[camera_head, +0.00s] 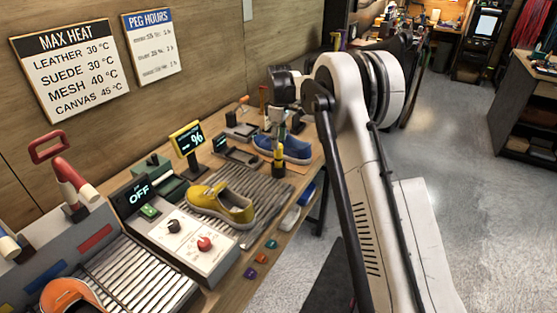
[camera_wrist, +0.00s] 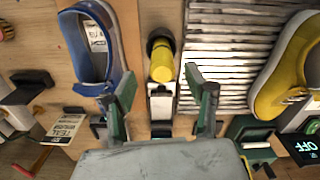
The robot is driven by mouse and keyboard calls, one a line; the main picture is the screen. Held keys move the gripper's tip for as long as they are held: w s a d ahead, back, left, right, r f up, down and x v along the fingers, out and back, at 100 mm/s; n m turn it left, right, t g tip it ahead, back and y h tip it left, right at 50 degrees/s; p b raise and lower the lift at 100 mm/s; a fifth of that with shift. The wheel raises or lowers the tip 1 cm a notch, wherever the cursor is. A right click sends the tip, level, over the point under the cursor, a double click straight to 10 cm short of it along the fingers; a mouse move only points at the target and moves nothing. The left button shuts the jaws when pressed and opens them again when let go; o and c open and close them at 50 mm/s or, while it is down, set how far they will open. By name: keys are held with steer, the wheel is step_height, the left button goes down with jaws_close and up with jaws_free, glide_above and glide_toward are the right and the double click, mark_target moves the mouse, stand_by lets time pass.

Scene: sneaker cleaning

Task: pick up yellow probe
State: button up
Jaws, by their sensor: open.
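The yellow probe (camera_wrist: 162,65) is a yellow cylinder with a dark end. In the wrist view it lies in line with the gap between my gripper's fingers, beyond their tips. In the head view the yellow probe (camera_head: 279,165) shows below my gripper (camera_head: 277,128), close to the blue shoe. My gripper (camera_wrist: 162,100) has its two green-tipped fingers spread apart, with no object held between them. How far the tips are from the probe is hard to tell.
A blue shoe (camera_wrist: 92,45) is left of the probe in the wrist view. A ribbed rack (camera_wrist: 230,60) and a yellow shoe (camera_wrist: 287,75) are on the right. In the head view, a control box (camera_head: 180,240) and orange shoe (camera_head: 70,296) occupy the near bench.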

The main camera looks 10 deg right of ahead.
mark_target(278, 154)
steer(key=shift+s+a+f+p, duration=0.1)
steer(key=shift+f+p, duration=0.15)
steer(key=shift+f, duration=1.45)
steer(key=shift+a+f+p, duration=0.1)
steer(key=shift+f+p, duration=0.15)
steer(key=shift+f, duration=1.4)
steer(key=c, duration=1.2)
steer(key=shift+c, duration=0.2)
